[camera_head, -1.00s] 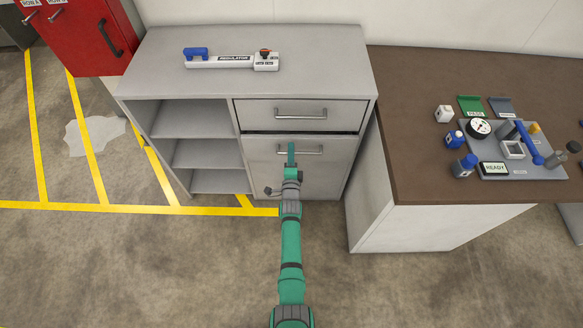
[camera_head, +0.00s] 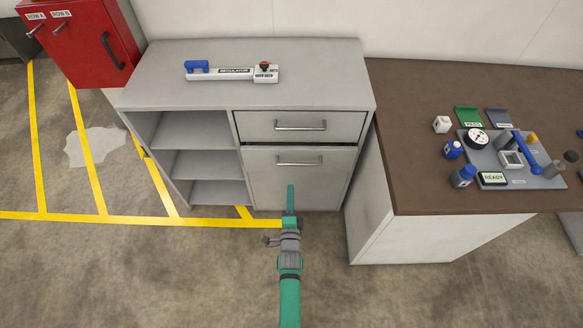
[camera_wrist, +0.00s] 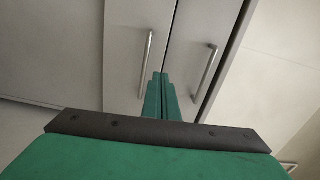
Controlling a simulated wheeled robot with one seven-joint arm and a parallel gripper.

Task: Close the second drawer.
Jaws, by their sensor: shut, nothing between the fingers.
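The grey cabinet (camera_head: 245,88) stands ahead, with a top drawer (camera_head: 260,125) and a second drawer (camera_head: 265,180) below it at its right side. The second drawer's front is taller and has a horizontal bar handle (camera_head: 299,162). A thin dark gap shows between the two fronts. Both fronts look nearly flush; I cannot tell whether the second drawer is fully shut. My gripper (camera_head: 291,187) is shut and empty, below the handle in the picture and apart from it. In the wrist view, the shut fingers (camera_wrist: 160,76) point at the cabinet front, with two bar handles beyond.
Open shelves (camera_head: 190,130) fill the cabinet's left side. A regulator (camera_head: 232,73) lies on its top. A brown-topped counter (camera_head: 405,185) with several small items stands close on the right. A red box (camera_head: 75,45) is at the left. The floor in front is clear.

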